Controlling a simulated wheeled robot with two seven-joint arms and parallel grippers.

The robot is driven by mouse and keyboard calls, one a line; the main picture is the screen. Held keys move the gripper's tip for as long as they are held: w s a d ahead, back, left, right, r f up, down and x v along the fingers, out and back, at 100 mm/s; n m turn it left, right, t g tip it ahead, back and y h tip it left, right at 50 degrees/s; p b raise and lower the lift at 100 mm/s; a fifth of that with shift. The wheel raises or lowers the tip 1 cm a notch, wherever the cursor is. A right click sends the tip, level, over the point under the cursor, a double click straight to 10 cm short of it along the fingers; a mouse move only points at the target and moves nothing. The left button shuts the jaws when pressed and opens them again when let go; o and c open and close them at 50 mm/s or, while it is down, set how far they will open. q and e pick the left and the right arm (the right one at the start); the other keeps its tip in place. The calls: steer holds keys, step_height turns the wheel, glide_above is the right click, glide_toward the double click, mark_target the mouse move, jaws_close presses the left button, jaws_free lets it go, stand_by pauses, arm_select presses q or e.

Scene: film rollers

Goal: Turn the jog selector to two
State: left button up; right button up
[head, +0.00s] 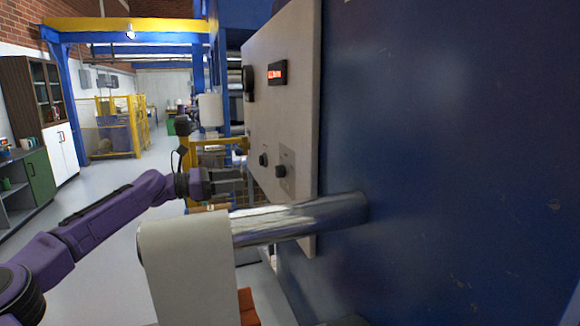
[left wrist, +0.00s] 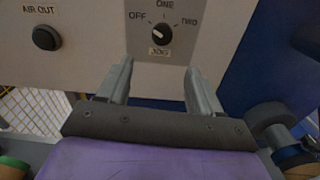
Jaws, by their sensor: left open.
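The jog selector (left wrist: 161,33) is a black round knob on a grey plate, with OFF, ONE and TWO marked around its top and a JOG label under it. Its pale mark appears to point up and left, toward OFF. In the head view the selector (head: 280,171) sits low on the beige control panel (head: 283,80). My left gripper (left wrist: 160,70) is open and empty. Its two fingers point at the panel, just below the knob in the wrist picture, one on either side. In the head view the left gripper (head: 232,182) is left of the panel. My right gripper is not in view.
The black AIR OUT button (left wrist: 46,38) is left of the selector. A red display (head: 277,73) is higher on the panel. A shiny steel shaft with a pale roller (head: 190,260) lies in front, below the arm. A blue machine wall (head: 450,150) fills the right side.

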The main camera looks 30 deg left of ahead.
arm_select(q)
steer(key=p, duration=0.1)
glide_toward(276, 173)
steer(key=x, duration=0.5)
steer(key=p+x, duration=0.1)
steer(key=x, duration=0.2)
steer(key=shift+w+a+f, duration=0.1)
steer(key=shift+w+a, duration=0.05)
steer(key=shift+w, duration=0.2)
steer(key=shift+s+r, duration=0.2)
steer(key=shift+s, duration=0.15)
steer(key=shift+w+f, duration=0.1)
steer(key=c, duration=1.1)
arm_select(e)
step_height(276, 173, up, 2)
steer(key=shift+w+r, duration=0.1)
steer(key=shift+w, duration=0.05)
